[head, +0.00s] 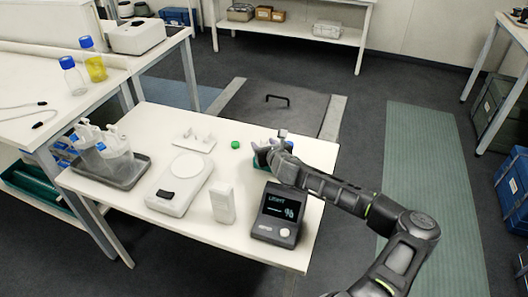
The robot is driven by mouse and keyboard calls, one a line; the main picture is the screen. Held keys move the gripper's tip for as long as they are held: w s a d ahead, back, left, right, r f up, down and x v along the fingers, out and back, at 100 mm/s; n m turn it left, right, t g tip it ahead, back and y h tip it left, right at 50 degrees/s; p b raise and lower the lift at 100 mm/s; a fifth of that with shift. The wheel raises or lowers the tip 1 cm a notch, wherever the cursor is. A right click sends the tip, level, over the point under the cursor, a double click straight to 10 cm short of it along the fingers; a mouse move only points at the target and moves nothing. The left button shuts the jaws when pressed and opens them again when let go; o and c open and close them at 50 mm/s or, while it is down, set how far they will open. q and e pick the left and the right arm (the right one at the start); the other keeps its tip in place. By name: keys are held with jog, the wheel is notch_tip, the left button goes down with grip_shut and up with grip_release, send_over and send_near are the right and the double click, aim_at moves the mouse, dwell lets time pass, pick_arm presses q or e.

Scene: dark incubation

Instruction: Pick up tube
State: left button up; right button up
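My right arm reaches in from the lower right over the white table (155,118), and its gripper (268,149) is at the table's right part. A teal thing (259,163), perhaps a rack, shows partly beneath the gripper; the arm hides the rest. I cannot make out a tube for certain there, nor whether the fingers are open or shut. A small green cap-like thing (235,145) lies on the table just left of the gripper. My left gripper is out of view.
A dark display device (276,215), a white box (222,203), a white scale-like device (180,184) and a grey tray (133,177) with bottles stand on the table. A white holder (194,141) is at the back. Blue-capped bottles (72,77) stand on the left bench.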

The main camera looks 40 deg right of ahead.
grip_shut()
dwell(0.3)
jog(key=shift+r, duration=0.15)
notch_tip(320, 180, up, 10)
jog(key=shift+f, duration=0.1)
dwell(0.5)
dwell(0.4)
